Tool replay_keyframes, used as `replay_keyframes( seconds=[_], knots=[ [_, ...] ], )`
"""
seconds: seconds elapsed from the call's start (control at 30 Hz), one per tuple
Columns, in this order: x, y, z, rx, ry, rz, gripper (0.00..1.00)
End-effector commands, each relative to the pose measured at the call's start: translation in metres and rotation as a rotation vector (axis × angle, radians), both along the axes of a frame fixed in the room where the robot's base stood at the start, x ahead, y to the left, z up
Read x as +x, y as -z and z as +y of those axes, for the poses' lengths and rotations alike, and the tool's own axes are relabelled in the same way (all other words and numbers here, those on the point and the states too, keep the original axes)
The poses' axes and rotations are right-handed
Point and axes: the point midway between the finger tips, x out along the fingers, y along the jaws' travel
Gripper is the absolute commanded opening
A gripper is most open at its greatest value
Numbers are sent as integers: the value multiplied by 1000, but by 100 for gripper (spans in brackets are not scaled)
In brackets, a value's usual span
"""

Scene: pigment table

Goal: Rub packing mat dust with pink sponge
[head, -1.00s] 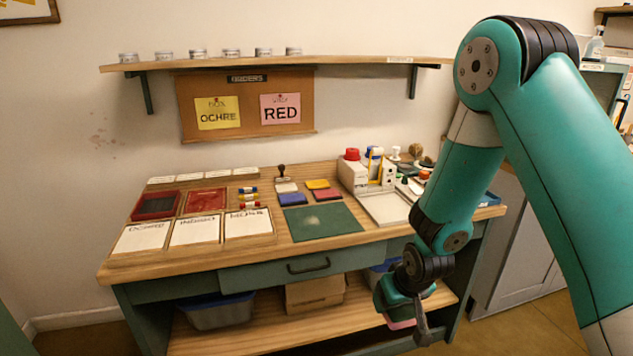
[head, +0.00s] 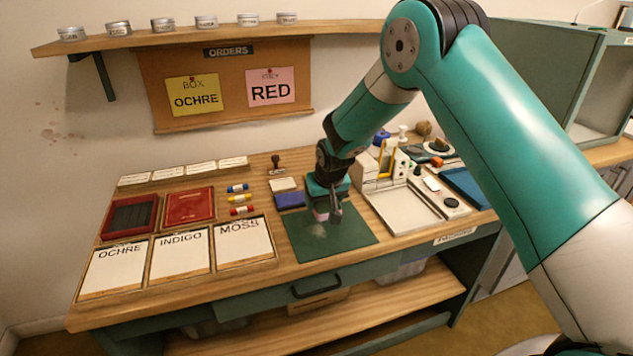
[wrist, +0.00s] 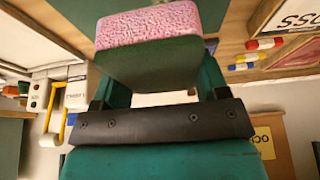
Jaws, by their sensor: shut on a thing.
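My gripper (head: 326,208) is shut on the pink sponge (head: 321,216), low over the green packing mat (head: 345,237). In the wrist view the sponge (wrist: 150,28) shows a pink rough face and a green body between the fingers. A pale dust patch (head: 315,230) lies on the mat, just in front of the sponge in the head view. The mat also shows at the top of the wrist view (wrist: 85,12). I cannot tell whether the sponge touches the mat. My gripper hides the mat's back part.
Left of the mat are labelled cards (head: 242,243), small coloured tubes (head: 240,199) and a blue pad (head: 290,200). A white scale-like device (head: 405,209) stands close on the right. The shelf (head: 200,38) with tins hangs above the table.

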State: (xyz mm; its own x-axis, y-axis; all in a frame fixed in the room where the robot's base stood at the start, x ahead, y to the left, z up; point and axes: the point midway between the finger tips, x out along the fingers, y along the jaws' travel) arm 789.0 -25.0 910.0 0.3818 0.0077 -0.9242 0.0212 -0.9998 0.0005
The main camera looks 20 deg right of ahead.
Motion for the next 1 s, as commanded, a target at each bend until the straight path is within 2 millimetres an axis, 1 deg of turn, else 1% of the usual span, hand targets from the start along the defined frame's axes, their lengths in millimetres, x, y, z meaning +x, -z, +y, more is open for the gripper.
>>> replay_keyframes(
  seconds=[0.1, 0.27, 0.93, 1.0],
  knots=[
    [3, 1, 3, 0, 0, 1, 49],
    [3, 11, 3, 0, 0, 1, 49],
    [3, 71, 4, 1, -1, 0, 49],
    [3, 83, 4, 0, -1, 2, 49]
  ],
)
